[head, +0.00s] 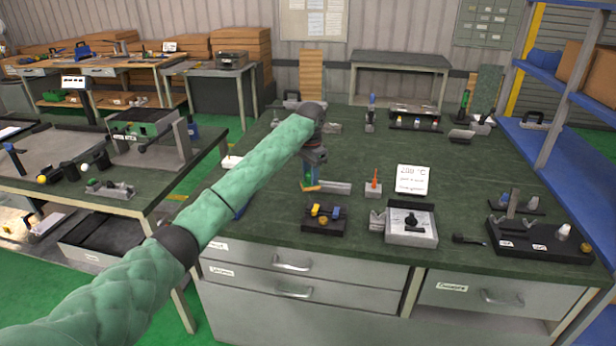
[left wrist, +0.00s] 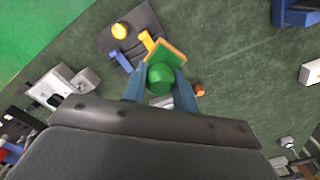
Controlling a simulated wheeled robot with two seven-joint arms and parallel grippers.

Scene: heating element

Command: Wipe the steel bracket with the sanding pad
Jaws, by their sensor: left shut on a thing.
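My left gripper (head: 311,187) points down over the green bench, with its blue fingers shut on the sanding pad. The pad has a green knob (left wrist: 160,79) and an orange-yellow edged plate (left wrist: 170,50), and its lower edge shows in the head view (head: 312,188). The steel bracket (head: 336,187) appears to be the flat grey piece lying just right of the fingertips. The pad is beside or over its left end; I cannot tell whether they touch. In the left wrist view, the fingers hide most of the grey piece. My right gripper is not in view.
A black tray with yellow and blue pieces (head: 324,228) lies in front of the gripper. An orange-tipped tool in a block (head: 374,184), a "200 °C" sign (head: 412,180) and a grey plate device (head: 411,225) stand to the right. The bench middle behind them is mostly clear.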

